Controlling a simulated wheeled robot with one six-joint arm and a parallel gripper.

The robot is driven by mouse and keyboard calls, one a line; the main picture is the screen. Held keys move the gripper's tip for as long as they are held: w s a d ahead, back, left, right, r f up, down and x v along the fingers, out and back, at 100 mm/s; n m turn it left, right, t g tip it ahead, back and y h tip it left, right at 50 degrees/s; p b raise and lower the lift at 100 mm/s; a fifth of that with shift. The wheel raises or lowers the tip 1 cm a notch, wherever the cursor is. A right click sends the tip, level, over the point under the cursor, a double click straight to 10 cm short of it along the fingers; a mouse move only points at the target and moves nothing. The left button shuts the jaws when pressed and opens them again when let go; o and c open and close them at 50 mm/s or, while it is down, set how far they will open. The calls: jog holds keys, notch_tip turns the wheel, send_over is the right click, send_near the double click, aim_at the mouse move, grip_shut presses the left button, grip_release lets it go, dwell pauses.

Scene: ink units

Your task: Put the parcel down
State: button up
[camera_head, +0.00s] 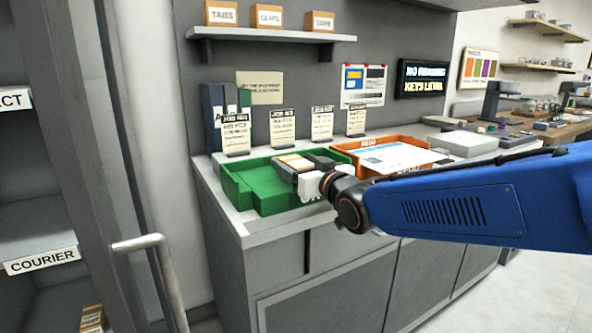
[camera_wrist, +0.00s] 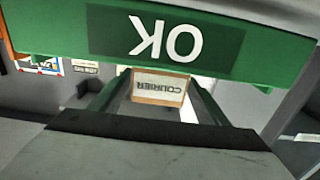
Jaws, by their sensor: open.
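The parcel is a small tan box (camera_wrist: 158,87) with a white label reading COURIER, upside down in the wrist view. It lies between the fingers of my gripper (camera_wrist: 155,98), which are open on either side of it. In the head view the parcel (camera_head: 294,161) shows as a tan and white top at the green tray (camera_head: 236,192), with my gripper (camera_head: 304,166) over the tray's right part. The tray's wall with a white OK fills the top of the wrist view. The parcel's underside is hidden, so I cannot tell what it rests on.
An orange tray (camera_head: 408,143) with papers stands to the right on the counter. Job cards (camera_head: 283,128) stand behind the green tray. A shelf marked COURIER (camera_head: 42,261) is at the left, holding a small box (camera_head: 93,318). A metal handle (camera_head: 140,243) stands near it.

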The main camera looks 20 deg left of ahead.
aim_at(289, 156)
jog(key=x, duration=0.5)
jog(key=shift+w+d, duration=0.1)
jog(key=shift+w, duration=0.05)
jog(key=c, duration=1.4)
jog(key=shift+r, duration=0.1)
